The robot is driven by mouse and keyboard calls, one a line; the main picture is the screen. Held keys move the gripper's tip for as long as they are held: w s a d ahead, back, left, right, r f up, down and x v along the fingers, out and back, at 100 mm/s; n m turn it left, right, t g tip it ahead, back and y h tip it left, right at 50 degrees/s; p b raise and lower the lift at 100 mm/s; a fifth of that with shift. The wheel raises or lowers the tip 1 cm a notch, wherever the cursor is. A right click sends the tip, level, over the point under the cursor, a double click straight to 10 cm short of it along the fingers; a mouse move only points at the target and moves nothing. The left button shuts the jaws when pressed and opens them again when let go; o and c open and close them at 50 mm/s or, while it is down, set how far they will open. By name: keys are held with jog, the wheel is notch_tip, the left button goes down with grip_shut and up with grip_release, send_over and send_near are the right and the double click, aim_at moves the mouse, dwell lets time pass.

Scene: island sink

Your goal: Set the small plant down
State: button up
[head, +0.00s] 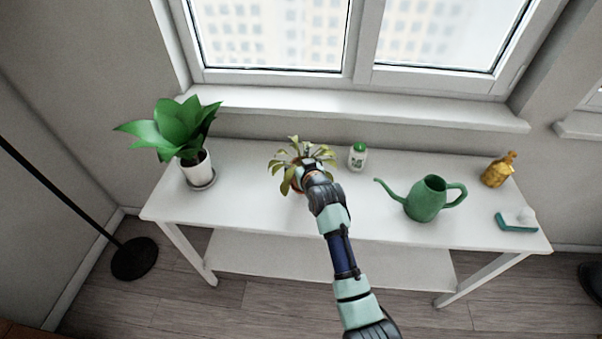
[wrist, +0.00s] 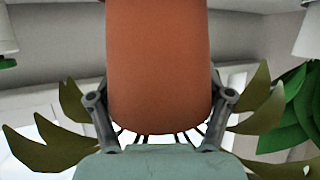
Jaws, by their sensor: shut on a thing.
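The small plant (head: 282,166) has drooping yellow-green leaves and a terracotta pot. It is at the middle of the white table, and my gripper (head: 306,172) covers much of the pot in the head view. In the wrist view, which looks upside down, the orange pot (wrist: 158,65) fills the centre, with leaves (wrist: 60,140) spreading on both sides. My gripper's fingers (wrist: 160,118) press on either side of the pot, shut on it. Whether the pot's base touches the table is hidden.
A large leafy plant (head: 178,130) in a white pot stands on the left of the table (head: 240,205). A green watering can (head: 425,200), amber bottle (head: 499,170) and teal tray (head: 516,224) stand farther right.

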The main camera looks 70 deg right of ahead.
notch_tip(320, 180, down, 3)
jog(key=shift+f+b, duration=0.15)
jog(key=shift+b, duration=0.2)
jog(key=shift+f, duration=0.1)
jog(key=o, duration=1.6)
jog(key=shift+f, duration=0.1)
jog(key=shift+o, duration=0.2)
jog(key=shift+s+r, duration=0.1)
jog(key=shift+r, duration=0.15)
jog(key=p+v, duration=0.4)
jog(key=v, duration=0.8)
jog(key=shift+p, duration=0.4)
jog(key=shift+f, duration=0.1)
